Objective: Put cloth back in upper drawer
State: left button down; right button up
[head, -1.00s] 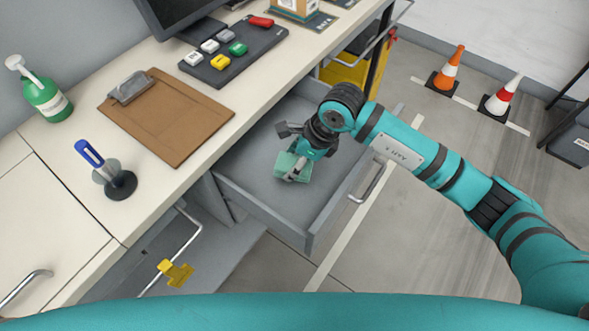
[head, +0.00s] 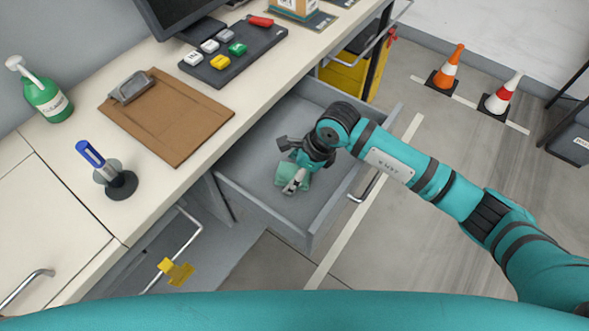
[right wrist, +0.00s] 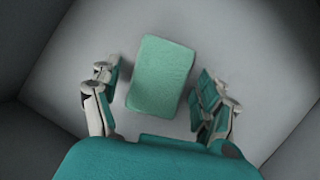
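The cloth (head: 282,175) is a small light green folded piece in the open upper drawer (head: 240,166), partly hidden by my right gripper (head: 294,182) in the head view. In the right wrist view the cloth (right wrist: 162,75) lies flat as a rounded rectangle on the grey drawer floor. My right gripper (right wrist: 160,100) is open above it, one finger on either side, with gaps between the fingers and the cloth. My left gripper is not in view.
The drawer walls surround my right gripper. A lower handle carries a yellow clip (head: 175,272). Two cones (head: 447,70) stand on the floor.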

jog(key=shift+r, duration=0.25)
jog(key=shift+d+r, duration=0.2)
jog(key=shift+r, duration=0.15)
jog(key=b+v, duration=0.2)
jog(key=v, duration=0.9)
jog(key=shift+s+a+f, duration=0.1)
jog(key=shift+s, duration=0.1)
